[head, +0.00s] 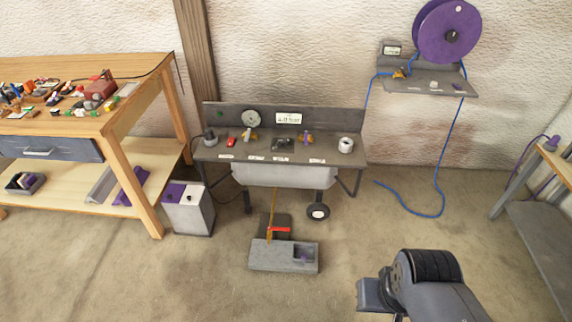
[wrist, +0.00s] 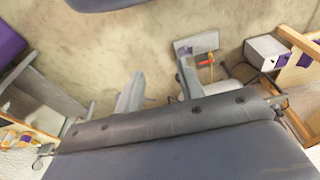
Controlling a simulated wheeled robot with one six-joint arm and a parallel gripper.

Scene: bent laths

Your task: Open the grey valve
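On the grey bench (head: 215,150) in the middle of the head view, a brass valve (head: 249,136) with a pale grey or white handle stands left of centre. A second brass valve (head: 305,138) with a purple handle stands to its right. The labels in front are too small to read. Which one is the grey valve is not certain; the pale-handled one fits best. My gripper (wrist: 158,85) shows in the wrist view with its two fingers apart and nothing between them. It is well away from the bench, over the floor. In the head view my arm (head: 430,285) is at the lower right.
A red-handled valve (head: 279,230) stands on a grey block (head: 262,257) on the floor before the bench. A wall shelf (head: 440,84) holds another valve (head: 399,73) below a purple reel (head: 447,32). A blue hose (head: 443,180) hangs to the floor. A wooden workbench (head: 150,70) stands left.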

